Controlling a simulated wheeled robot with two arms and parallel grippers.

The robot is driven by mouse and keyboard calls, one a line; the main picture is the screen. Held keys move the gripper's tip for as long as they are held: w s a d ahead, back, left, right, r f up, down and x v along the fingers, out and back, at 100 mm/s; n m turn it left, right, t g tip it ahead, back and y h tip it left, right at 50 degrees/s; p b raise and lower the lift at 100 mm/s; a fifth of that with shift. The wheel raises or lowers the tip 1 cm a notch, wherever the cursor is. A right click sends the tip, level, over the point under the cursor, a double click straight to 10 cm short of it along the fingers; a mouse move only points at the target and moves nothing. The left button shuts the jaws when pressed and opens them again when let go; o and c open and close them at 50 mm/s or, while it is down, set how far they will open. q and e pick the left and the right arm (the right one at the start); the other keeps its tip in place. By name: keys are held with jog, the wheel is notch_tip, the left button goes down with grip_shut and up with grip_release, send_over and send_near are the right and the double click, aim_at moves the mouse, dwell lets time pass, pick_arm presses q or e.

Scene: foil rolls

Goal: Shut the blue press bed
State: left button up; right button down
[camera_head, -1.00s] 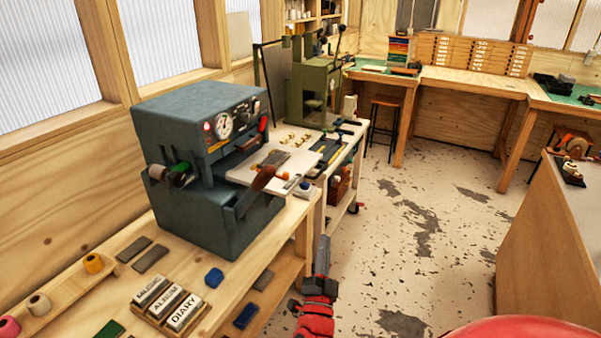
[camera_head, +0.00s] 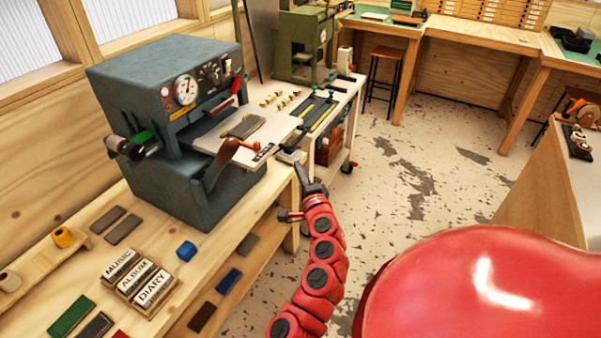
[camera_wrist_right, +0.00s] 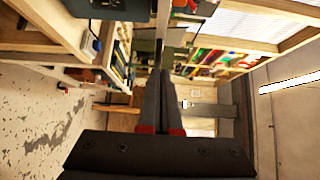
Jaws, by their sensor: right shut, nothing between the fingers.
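The blue-grey press (camera_head: 165,85) stands on the wooden bench at the left, with dials on its front. Its pale bed (camera_head: 268,127) sticks out from the opening toward the right, with a dark plate (camera_head: 246,126) lying on it. A brown handle with an orange knob (camera_head: 230,150) is at the bed's front side. My right gripper (camera_head: 302,172) is shut and empty, just off the bench edge to the right of the bed and lower in the picture, apart from it. In the right wrist view its fingers (camera_wrist_right: 168,85) are together. My left gripper is not in view.
A green press (camera_head: 304,42) stands beyond on a white cart (camera_head: 340,112). The floor (camera_head: 410,170) right of the bench is clear.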

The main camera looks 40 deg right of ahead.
aim_at(278, 146)
jog(key=p+x, duration=0.1)
jog(key=x, duration=0.4)
jog(key=shift+w+d+r, duration=0.15)
jog(key=shift+w+d, duration=0.05)
jog(key=shift+w+a+p, duration=0.25)
jog(key=shift+w+p, duration=0.15)
jog(key=shift+w, duration=0.2)
jog(key=shift+w+a+p, duration=0.3)
jog(key=shift+w+p, duration=0.1)
jog(key=shift+w, duration=0.2)
jog(key=shift+w+a, duration=0.2)
jog(key=shift+w, duration=0.45)
jog(key=shift+w+a, duration=0.1)
